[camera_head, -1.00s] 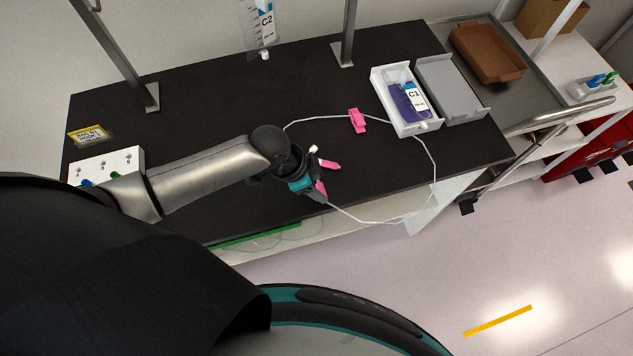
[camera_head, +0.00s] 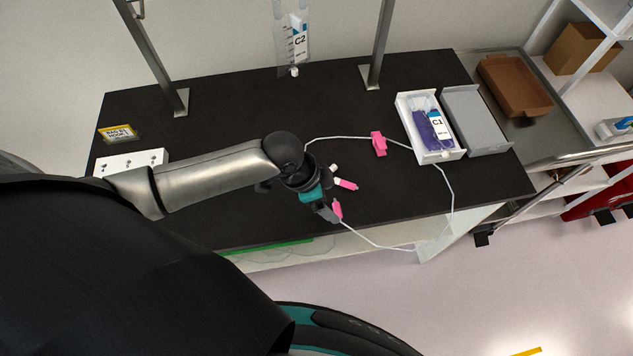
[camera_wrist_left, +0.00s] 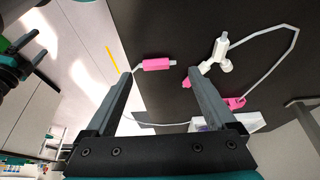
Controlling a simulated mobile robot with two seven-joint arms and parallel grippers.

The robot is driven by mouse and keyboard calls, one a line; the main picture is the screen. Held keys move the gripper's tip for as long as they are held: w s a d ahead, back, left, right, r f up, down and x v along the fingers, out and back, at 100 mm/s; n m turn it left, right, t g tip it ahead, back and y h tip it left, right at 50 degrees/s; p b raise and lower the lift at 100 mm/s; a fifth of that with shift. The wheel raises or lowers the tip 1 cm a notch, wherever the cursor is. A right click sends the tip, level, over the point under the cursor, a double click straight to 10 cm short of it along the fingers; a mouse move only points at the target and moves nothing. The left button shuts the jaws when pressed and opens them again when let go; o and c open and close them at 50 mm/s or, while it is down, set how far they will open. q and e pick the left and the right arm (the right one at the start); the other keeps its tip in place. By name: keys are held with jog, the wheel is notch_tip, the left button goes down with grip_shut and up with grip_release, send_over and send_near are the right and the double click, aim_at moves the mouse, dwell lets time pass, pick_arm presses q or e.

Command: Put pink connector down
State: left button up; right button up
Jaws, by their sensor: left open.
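My left gripper (camera_head: 329,212) is low over the near part of the black table. In the left wrist view its two fingers (camera_wrist_left: 160,76) are spread apart. A pink connector (camera_wrist_left: 158,64) on a white tube shows between and just beyond the fingertips, with gaps on both sides; it also shows beside the gripper in the head view (camera_head: 337,210). Whether it rests fully on the table I cannot tell. A second pink connector (camera_head: 346,184) lies nearby beside a white fitting (camera_head: 333,167); the right finger partly covers it in the wrist view.
A pink clamp (camera_head: 378,144) sits on the white tube. Bag C1 (camera_head: 429,128) lies in a white tray at the table's right; bag C2 (camera_head: 297,42) hangs at the back. A white box (camera_head: 130,161) stands at the left. The table's middle back is clear.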

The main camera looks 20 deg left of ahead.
pick_arm(q)
jog(key=v, duration=0.8)
jog(key=shift+a+r+p, duration=0.15)
jog(key=shift+r+p, duration=0.25)
jog(key=shift+p, duration=0.05)
